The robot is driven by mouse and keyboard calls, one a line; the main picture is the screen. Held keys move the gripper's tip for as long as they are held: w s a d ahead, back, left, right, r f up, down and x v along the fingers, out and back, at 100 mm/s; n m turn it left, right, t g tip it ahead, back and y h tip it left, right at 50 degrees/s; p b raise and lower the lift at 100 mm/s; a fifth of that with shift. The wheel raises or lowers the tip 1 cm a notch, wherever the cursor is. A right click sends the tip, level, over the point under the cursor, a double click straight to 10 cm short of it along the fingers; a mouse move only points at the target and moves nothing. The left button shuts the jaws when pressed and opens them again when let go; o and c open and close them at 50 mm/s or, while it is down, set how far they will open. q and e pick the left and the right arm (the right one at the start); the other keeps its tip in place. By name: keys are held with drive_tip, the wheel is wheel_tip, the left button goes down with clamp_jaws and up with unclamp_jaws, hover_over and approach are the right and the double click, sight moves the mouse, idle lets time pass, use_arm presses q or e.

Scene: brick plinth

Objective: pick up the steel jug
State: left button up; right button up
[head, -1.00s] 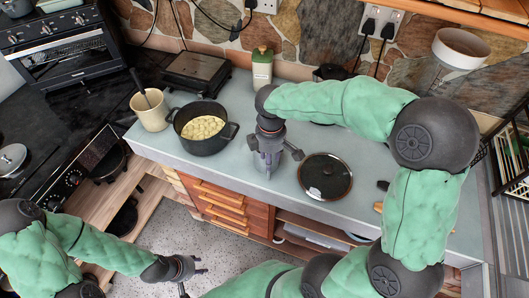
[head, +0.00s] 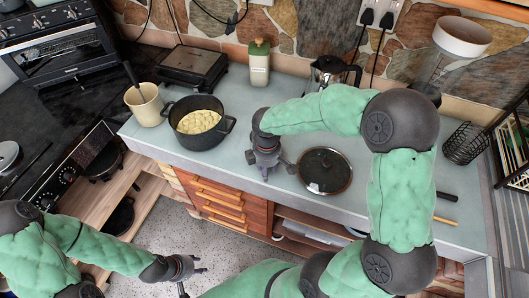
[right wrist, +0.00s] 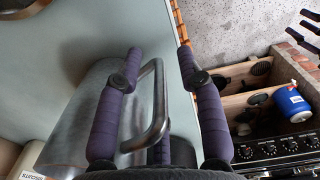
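The steel jug (right wrist: 84,118) shows in the right wrist view as a brushed metal body with a looped handle (right wrist: 157,112). In the head view I cannot make it out clearly; my right gripper and forearm cover that spot on the counter. My right gripper (head: 267,168) points down at the counter, left of the dark round lid. In the wrist view its purple fingers (right wrist: 160,58) are apart, with the jug's handle between them and visible gaps beside it. My left gripper (head: 193,279) is open and empty, low over the floor in front of the drawers.
A black pot of pale food (head: 200,124), a cream crock (head: 146,107) and a green-topped bottle (head: 259,64) stand left of and behind my right gripper. The lid (head: 325,171) lies close right. A coffee pot (head: 332,75) and wire basket (head: 466,143) stand farther right.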

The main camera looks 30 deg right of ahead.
clamp_jaws()
drive_tip(key=shift+r, duration=0.1)
drive_tip(key=shift+r, duration=0.2)
drive_tip(key=shift+r+p, duration=0.3)
drive_tip(key=shift+r, duration=0.45)
drive_tip(key=s+a+r+p, duration=0.3)
drive_tip(key=s+a+r, duration=0.5)
drive_tip(key=a+r, duration=0.3)
drive_tip(key=shift+s, duration=0.25)
idle(0.4)
